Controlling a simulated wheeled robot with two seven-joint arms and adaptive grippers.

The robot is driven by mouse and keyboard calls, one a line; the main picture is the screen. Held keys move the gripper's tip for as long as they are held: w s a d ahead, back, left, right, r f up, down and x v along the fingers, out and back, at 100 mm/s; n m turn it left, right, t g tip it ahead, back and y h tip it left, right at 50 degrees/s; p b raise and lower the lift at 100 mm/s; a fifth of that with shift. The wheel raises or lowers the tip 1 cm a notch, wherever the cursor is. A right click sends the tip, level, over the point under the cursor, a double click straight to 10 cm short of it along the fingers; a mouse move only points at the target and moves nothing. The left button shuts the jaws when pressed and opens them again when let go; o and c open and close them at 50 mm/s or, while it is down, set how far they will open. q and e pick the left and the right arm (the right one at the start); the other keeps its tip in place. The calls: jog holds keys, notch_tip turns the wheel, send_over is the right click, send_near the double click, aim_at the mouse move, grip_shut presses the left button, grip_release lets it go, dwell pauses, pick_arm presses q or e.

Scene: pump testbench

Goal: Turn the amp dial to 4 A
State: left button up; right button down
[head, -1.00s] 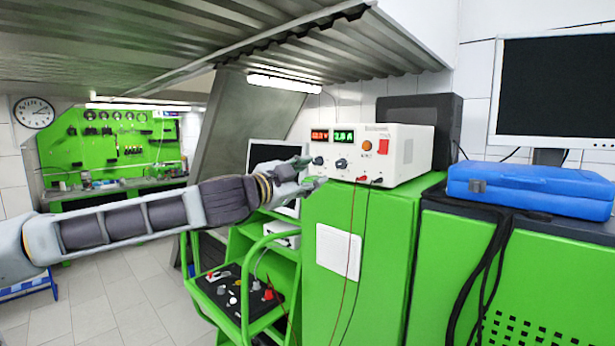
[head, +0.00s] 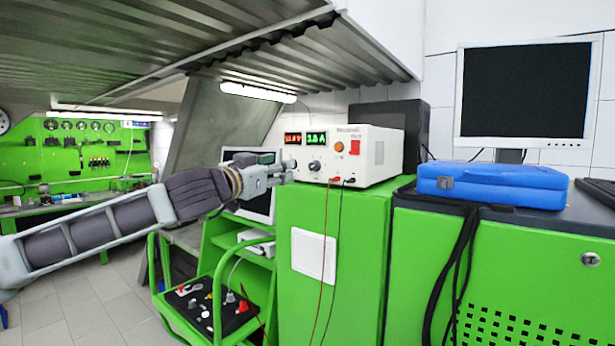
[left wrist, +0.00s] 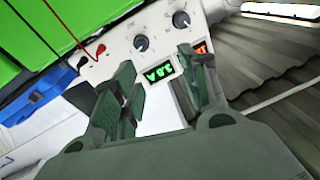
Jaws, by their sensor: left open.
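The white power supply (head: 372,150) stands on a green cabinet. Its red display (head: 292,138) is hard to read; its green amp display (head: 317,137) seems to read 3.8 A. In the left wrist view, both the amp-side dial (left wrist: 141,43) and the volt-side dial (left wrist: 181,19) show beyond the fingertips. My left gripper (left wrist: 157,62) is open and empty in front of the panel, with no visible grip on either dial. My right gripper is out of view.
Red and black leads hang from the supply down the green cabinet (head: 345,260). A blue case (head: 490,185) and a monitor (head: 525,95) are to the right. A green cart (head: 215,300) with a black panel stands below my left arm.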

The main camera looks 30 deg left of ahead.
pick_arm(q)
jog(key=shift+s+d+f+m+g+h+b, duration=0.2)
jog(key=shift+s+m+h+b, duration=0.2)
jog(key=shift+m+b, duration=4.1)
jog(key=shift+s+d+f+m+g+h+b, duration=0.3)
jog(key=shift+m+b, duration=1.45)
jog(key=shift+m, duration=5.5)
jog(key=shift+s+r+m+g+h+b, duration=0.1)
jog(key=shift+s+m+h+b, duration=0.35)
jog(key=shift+m+b, duration=4.05)
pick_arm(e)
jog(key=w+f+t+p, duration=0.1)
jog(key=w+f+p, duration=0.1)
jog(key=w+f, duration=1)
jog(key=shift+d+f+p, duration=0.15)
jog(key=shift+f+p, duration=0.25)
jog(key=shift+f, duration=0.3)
pick_arm(q)
jog(key=m, duration=0.2)
jog(key=shift+m+y, duration=0.25)
jog(key=shift+m, duration=0.1)
